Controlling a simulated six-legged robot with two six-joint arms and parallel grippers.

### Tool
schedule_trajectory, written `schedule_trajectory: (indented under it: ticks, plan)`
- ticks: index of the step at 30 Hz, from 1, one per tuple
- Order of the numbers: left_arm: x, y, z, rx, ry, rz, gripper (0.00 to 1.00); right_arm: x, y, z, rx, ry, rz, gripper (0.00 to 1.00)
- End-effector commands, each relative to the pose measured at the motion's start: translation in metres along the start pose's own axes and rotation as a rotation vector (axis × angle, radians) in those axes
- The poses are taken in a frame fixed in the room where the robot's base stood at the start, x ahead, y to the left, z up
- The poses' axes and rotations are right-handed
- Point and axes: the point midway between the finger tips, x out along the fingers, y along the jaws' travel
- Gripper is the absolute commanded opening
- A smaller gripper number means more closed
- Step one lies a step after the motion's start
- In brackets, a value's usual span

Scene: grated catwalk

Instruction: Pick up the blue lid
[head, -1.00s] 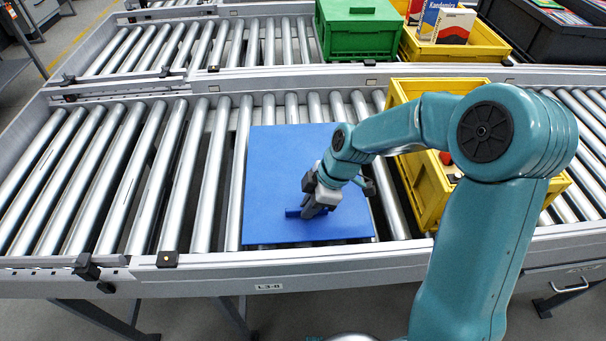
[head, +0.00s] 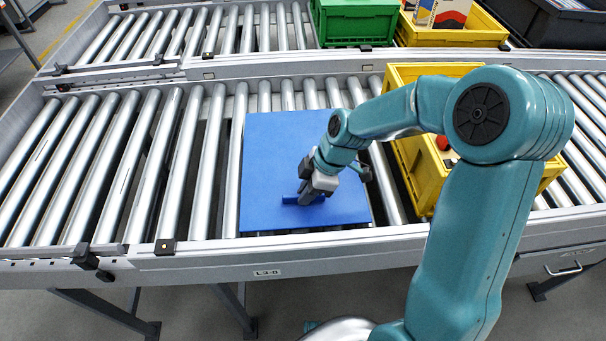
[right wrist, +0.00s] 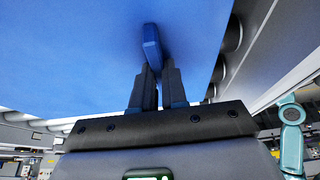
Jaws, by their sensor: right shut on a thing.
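The blue lid (head: 275,150) is a flat, nearly square panel with a small raised handle bar (head: 290,199). It lies flat over the conveyor rollers, near their front rail; whether it touches them I cannot tell. My right gripper (head: 307,196) is over the lid's front part, shut on the handle bar. In the right wrist view the two dark fingers (right wrist: 154,75) close on the bar's end (right wrist: 152,45), with the lid's blue surface (right wrist: 70,60) behind. My left gripper is not in view.
A yellow crate (head: 420,185) stands on the rollers just right of the lid, partly behind my arm. A green crate (head: 355,25) and another yellow crate (head: 480,35) stand on the rear conveyor. The rollers (head: 130,160) left of the lid are clear.

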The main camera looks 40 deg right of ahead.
Motion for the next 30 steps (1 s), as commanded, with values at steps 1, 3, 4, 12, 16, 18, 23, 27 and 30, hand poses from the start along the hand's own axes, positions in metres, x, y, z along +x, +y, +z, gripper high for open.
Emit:
schedule_trajectory:
  ticks: [1, 3, 4, 12, 16, 18, 23, 27, 30]
  plan:
    - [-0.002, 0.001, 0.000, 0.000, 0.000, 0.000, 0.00, 0.000, -0.001, 0.000, -0.001, -0.002, -0.005, 0.00]
    - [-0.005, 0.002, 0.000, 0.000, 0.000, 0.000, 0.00, -0.002, -0.001, -0.001, -0.001, -0.002, -0.005, 0.00]
    - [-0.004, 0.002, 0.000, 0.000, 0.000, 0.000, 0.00, -0.004, -0.001, -0.002, -0.002, -0.001, -0.003, 0.00]
    - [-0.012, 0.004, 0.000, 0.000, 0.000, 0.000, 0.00, -0.061, 0.001, -0.026, -0.004, 0.002, 0.008, 0.00]
    - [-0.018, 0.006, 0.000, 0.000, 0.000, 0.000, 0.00, -0.101, 0.002, -0.042, -0.005, 0.003, 0.008, 0.00]
    - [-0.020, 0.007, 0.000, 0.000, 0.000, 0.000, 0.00, -0.120, 0.001, -0.050, -0.004, 0.003, 0.007, 0.00]
    - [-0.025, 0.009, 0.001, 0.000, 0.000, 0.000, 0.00, -0.156, 0.001, -0.065, -0.003, 0.002, 0.006, 0.00]
    - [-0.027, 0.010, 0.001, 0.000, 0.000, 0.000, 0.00, -0.176, 0.001, -0.073, -0.002, 0.001, 0.004, 0.00]
    - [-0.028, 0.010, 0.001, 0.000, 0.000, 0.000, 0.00, -0.184, 0.002, -0.076, 0.007, 0.002, 0.008, 0.00]
